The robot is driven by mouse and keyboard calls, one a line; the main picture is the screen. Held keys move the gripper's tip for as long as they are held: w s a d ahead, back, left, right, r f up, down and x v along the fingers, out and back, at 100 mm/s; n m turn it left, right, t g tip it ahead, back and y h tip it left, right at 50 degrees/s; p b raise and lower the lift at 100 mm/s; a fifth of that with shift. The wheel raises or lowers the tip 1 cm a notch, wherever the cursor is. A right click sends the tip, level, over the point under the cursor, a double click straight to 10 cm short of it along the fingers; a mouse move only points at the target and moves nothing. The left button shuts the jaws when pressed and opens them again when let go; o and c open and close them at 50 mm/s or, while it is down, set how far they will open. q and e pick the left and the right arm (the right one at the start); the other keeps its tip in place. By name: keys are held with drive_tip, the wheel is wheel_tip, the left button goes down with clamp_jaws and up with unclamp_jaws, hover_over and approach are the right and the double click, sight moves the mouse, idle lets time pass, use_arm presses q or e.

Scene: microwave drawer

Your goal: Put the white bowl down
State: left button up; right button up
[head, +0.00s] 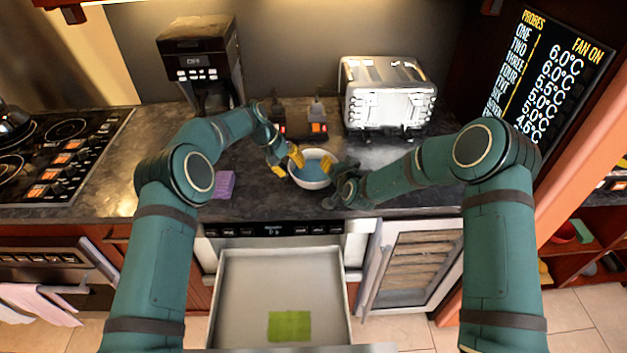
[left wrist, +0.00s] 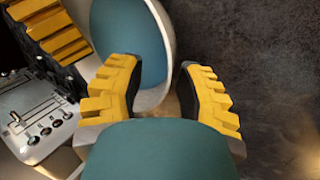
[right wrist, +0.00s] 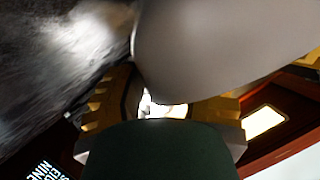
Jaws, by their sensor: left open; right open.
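The white bowl (head: 312,183), blue-green inside, is at the front part of the dark counter (head: 258,205). It looks upright; whether it touches the counter is hard to tell. My left gripper (head: 287,163) is open at the bowl's left rim. In the left wrist view the bowl's rim (left wrist: 166,35) runs between the two spread yellow fingers. My right gripper (head: 333,181) is open at the bowl's right side, partly hidden by its own wrist. In the right wrist view the bowl's pale outer wall (right wrist: 205,45) fills the space ahead of the fingers.
A toaster (head: 388,92) and a coffee maker (head: 200,65) stand behind. Below the counter a drawer (head: 235,300) is pulled out, with a green square (head: 289,326) inside. The stove (head: 62,155) is at left.

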use_arm(q)
drive_tip(key=shift+a+r, duration=0.1)
use_arm(e)
drive_tip(key=shift+d, duration=0.1)
drive_tip(key=v, duration=1.2)
drive_tip(key=shift+w, duration=0.1)
use_arm(q)
drive_tip(key=v, duration=1.1)
drive_tip(key=shift+a+r, duration=0.2)
drive_tip(key=shift+r, duration=0.15)
